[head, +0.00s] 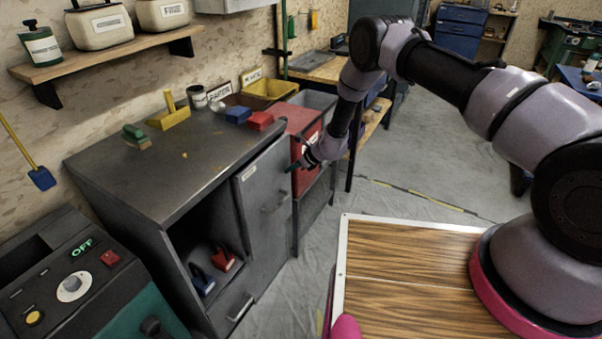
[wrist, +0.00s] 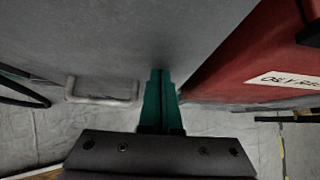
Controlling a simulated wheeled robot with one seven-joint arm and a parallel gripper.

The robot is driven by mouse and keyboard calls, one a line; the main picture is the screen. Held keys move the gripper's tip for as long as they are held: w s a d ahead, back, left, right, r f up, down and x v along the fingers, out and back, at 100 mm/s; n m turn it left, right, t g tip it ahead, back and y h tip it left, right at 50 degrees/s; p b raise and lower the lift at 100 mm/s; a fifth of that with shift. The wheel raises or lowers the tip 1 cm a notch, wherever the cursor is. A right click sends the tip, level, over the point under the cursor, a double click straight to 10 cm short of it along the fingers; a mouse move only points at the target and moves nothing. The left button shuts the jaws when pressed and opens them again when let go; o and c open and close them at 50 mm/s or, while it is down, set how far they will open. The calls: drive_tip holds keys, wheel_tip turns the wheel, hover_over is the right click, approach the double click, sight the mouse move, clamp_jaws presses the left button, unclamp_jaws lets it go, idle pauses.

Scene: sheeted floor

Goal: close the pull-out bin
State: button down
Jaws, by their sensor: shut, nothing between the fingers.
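The pull-out bin's grey front panel (head: 258,205) with a small white label is at the right end of the dark grey cabinet (head: 150,180). Its bar handle (head: 276,198) also shows in the wrist view at left (wrist: 100,92). The panel looks nearly in line with the cabinet front; I cannot tell if a gap is left. My gripper (head: 292,168) is at the panel's upper right edge. In the wrist view, its teal fingers (wrist: 160,85) are together and empty, with tips at or very near the grey surface; contact cannot be told. The bin's inside is hidden.
A red bin (head: 306,150) with a white label stands just right of the panel. It also fills the wrist view's right side (wrist: 250,65). A brush, blocks and tubs sit on the cabinet top. Clear sheeted floor (head: 415,175) lies to the right.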

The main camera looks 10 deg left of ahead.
sight(284, 165)
drive_tip(key=shift+w+a, duration=0.2)
drive_tip(key=shift+a, duration=0.4)
drive_tip(key=shift+w+a, duration=0.2)
drive_tip(key=shift+a, duration=0.4)
drive_tip(key=shift+a+r, duration=0.1)
drive_tip(key=shift+a, duration=0.15)
